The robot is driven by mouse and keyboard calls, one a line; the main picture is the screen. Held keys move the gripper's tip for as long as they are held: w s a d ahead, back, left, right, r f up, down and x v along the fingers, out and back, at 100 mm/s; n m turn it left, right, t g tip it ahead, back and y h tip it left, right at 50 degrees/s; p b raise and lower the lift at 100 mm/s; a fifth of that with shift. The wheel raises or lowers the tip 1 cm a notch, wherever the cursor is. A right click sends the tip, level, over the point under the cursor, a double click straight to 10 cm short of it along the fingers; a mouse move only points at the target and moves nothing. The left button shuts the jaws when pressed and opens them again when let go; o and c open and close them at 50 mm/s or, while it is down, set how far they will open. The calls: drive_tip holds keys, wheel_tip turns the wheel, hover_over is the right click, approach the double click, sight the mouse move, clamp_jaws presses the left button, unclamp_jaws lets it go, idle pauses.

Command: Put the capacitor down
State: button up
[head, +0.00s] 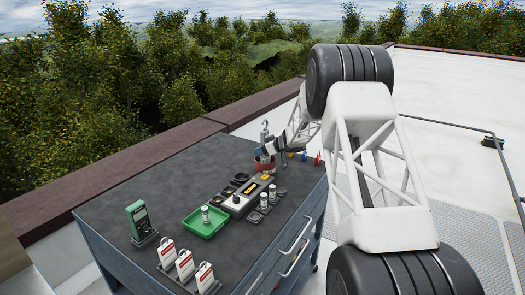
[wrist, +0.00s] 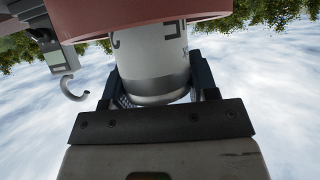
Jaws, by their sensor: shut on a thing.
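The capacitor (wrist: 153,72) is a silver-white cylinder with dark lettering, seen close up in the wrist view. My gripper (wrist: 155,88) is shut on it, with one dark finger on each side. A broad dark red round thing (wrist: 140,15) lies directly beyond the capacitor's far end and hides that end. I cannot tell whether the two touch. In the head view my gripper (head: 264,150) is at the far right part of the cart top, just above a red round container (head: 265,163). The held capacitor is hard to make out there.
The grey cart top (head: 170,179) carries a green tray (head: 203,222) with a small cylinder, a black-and-white tester (head: 243,200), small cylinders (head: 264,199) in dark holders, a green meter (head: 139,220) and red-white tags (head: 185,263). A grey hooked device (head: 265,131) stands by my gripper.

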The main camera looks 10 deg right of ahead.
drive_tip(key=shift+f, duration=0.55)
drive_tip(key=o, duration=1)
drive_tip(key=shift+d+r, duration=0.1)
drive_tip(key=shift+r, duration=0.6)
drive_tip(key=v, duration=1.1)
drive_tip(key=shift+s+d, duration=0.25)
drive_tip(key=shift+s, duration=0.1)
drive_tip(key=shift+r, duration=0.15)
